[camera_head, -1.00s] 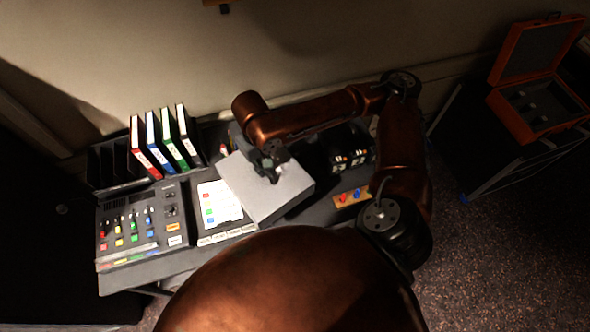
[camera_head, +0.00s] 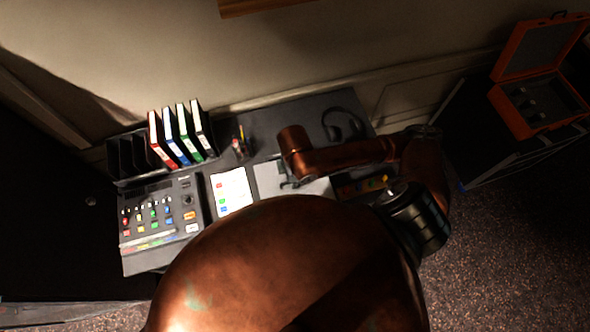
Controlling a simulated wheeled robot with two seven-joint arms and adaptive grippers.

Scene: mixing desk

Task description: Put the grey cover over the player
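The grey cover (camera_head: 268,176) shows as a flat light-grey surface right of the white sheet on the desk. My arm and a large copper link of mine hide much of it. My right gripper (camera_head: 289,183) is a small dark shape at the cover's top, mostly hidden below its copper wrist. I cannot tell whether its fingers are closed on the cover. The player cannot be made out; whether it is under the cover or behind my arm is not shown. My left gripper is not in view.
A mixer (camera_head: 160,215) and white sheet (camera_head: 231,190) lie left of the cover. Binders (camera_head: 183,135) stand in a rack behind. A pen holder (camera_head: 241,148) and headphones (camera_head: 343,125) are at the back. An orange case (camera_head: 540,105) stands open far right.

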